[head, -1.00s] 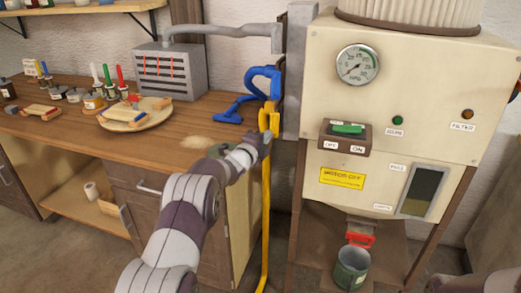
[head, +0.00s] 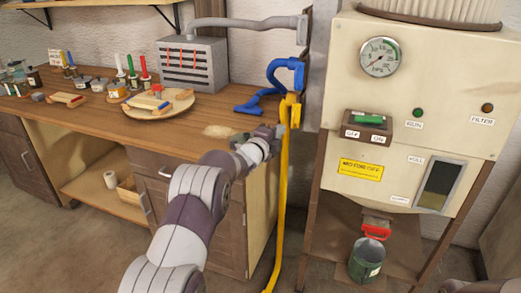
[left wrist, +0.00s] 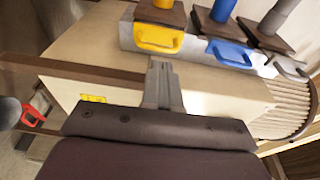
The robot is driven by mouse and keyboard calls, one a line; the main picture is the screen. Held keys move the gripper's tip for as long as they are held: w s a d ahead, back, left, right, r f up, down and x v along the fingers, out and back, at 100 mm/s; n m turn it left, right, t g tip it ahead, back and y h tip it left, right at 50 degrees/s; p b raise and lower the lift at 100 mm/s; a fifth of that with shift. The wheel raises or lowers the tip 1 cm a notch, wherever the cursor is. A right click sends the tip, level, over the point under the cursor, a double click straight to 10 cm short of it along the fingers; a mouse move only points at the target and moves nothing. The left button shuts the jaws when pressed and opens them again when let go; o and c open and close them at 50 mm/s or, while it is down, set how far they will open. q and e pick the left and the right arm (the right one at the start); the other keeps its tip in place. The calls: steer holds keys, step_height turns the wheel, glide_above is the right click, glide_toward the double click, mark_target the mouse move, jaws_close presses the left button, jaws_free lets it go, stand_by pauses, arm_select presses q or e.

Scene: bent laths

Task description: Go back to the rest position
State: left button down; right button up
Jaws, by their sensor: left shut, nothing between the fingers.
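My left gripper (head: 277,136) is shut and empty. In the head view it is just left of the yellow pull (head: 290,106) and its long yellow hose or strap (head: 284,190); I cannot tell whether they touch. The left wrist view shows its closed fingers (left wrist: 162,84) in front of a cream cabinet. A yellow handle (left wrist: 160,39), a blue handle (left wrist: 229,54) and a grey handle (left wrist: 289,68) are beyond the fingertips, apart from them. My right gripper is not in view; only a bit of that arm shows at the bottom right corner of the head view.
A wooden workbench (head: 120,120) with a round board (head: 157,104), jars and a grey slotted box (head: 192,65) lies left. The cream machine (head: 440,60) with gauge and green switch (head: 368,119) stands right. A green can (head: 367,259) hangs or stands beneath it.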

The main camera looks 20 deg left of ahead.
arm_select(q)
steer(key=v, duration=0.8)
steer(key=s+a+f+n+g+y, duration=0.2)
steer(key=s+f+n+g, duration=0.1)
steer(key=f+n, duration=0.25)
steer(key=s+a+f+n+g+y, duration=0.2)
steer(key=s+f+n+g, duration=0.1)
steer(key=f+n, duration=0.3)
steer(key=s+d+f+n+g, duration=0.2)
steer(key=s+f+n+g, duration=0.15)
steer(key=s, duration=0.65)
steer(key=s+d+f+n+g, duration=0.2)
steer(key=s+n+g, duration=0.2)
steer(key=s, duration=0.6)
steer(key=s+d+n+g, duration=0.2)
steer(key=s+d+g, duration=0.15)
steer(key=s, duration=0.75)
step_height(320, 180, up, 16)
steer(key=d+t+p, duration=0.1)
steer(key=p, duration=1.2)
steer(key=shift+s+d+m, duration=0.3)
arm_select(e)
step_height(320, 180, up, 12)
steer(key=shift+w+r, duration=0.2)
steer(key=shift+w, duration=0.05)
